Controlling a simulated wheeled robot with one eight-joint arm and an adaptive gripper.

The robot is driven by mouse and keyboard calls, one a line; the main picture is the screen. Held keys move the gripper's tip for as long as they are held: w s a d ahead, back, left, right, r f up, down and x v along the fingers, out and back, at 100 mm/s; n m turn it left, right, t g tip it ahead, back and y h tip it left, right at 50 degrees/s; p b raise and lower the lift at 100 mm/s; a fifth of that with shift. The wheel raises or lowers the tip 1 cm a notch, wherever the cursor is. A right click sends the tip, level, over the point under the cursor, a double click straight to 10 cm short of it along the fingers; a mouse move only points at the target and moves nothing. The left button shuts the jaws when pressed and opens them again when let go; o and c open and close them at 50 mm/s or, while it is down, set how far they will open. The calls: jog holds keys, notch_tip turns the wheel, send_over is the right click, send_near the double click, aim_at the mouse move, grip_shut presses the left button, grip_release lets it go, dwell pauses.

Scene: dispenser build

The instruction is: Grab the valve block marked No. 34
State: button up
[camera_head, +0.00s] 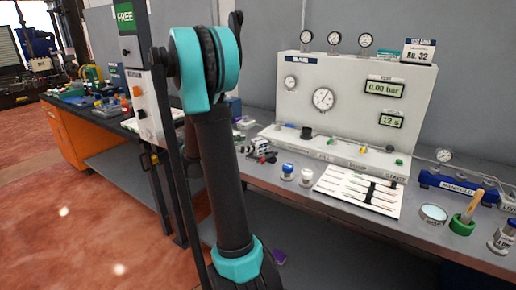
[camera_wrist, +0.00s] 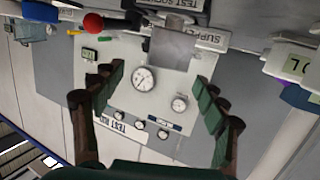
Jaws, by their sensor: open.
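My gripper (camera_wrist: 160,76) is open in the wrist view, its two dark green-padded fingers spread wide with nothing held between them. Beyond the fingertips, a plain grey metal block (camera_wrist: 172,48) stands at the test bench, next to a SUPPLY label (camera_wrist: 212,39). I cannot read any number on this block, so I cannot tell whether it is No. 34. The wrist view is upside down. In the head view my arm blocks part of the bench, and my gripper does not show there.
The white test panel (camera_head: 350,95) with gauges stands at the back of the bench; its card (camera_head: 417,50) reads No. 32. A white tool sheet (camera_head: 358,190), a blue manifold (camera_head: 457,187) and a green cup (camera_head: 463,224) stand right. An orange cabinet (camera_head: 65,135) is far left.

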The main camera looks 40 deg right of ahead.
aim_at(256, 142)
jog(key=d, duration=0.2)
jog(key=d+f, duration=0.1)
jog(key=d, duration=0.2)
jog(key=shift+d, duration=0.1)
jog(key=shift+w+d+f, duration=0.1)
jog(key=shift+d+f, duration=0.05)
jog(key=shift+d, duration=0.7)
jog(key=shift+w+d+f, duration=0.15)
jog(key=shift+d+f, duration=0.05)
jog(key=shift+d, duration=0.65)
jog(key=shift+w+d+f, duration=0.1)
jog(key=shift+d+f, duration=0.05)
jog(key=shift+d, duration=0.7)
jog(key=shift+c, duration=0.6)
grip_shut()
